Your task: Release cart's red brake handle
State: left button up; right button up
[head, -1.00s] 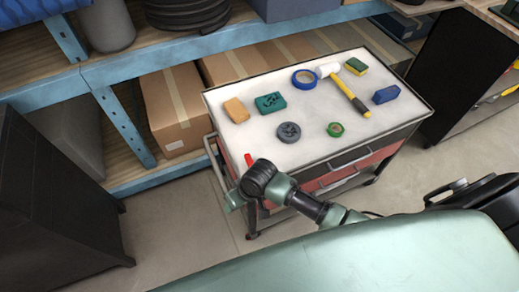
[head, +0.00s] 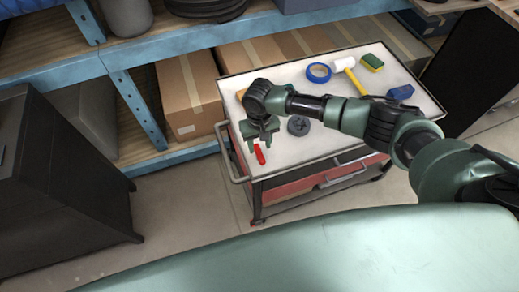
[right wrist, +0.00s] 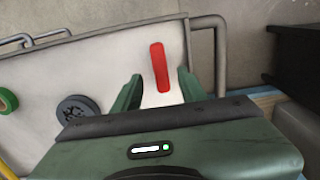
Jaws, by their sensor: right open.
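The red brake handle (head: 260,154) is at the left front corner of the cart's white top (head: 320,142). It also shows in the right wrist view (right wrist: 159,66) as a straight red bar beside the cart's grey push rail. My right gripper (head: 258,140) is over that corner with its jaws open. In the right wrist view the two fingers (right wrist: 159,88) are spread, and the handle lies ahead of and between their tips. I see no finger closed on it. My left gripper is not in view.
A dark cabinet (head: 60,180) stands left. Shelving with boxes (head: 190,95) is behind. Floor left of the cart is clear.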

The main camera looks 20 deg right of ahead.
aim_at(259, 152)
jog(key=shift+f, duration=2.3)
grip_shut()
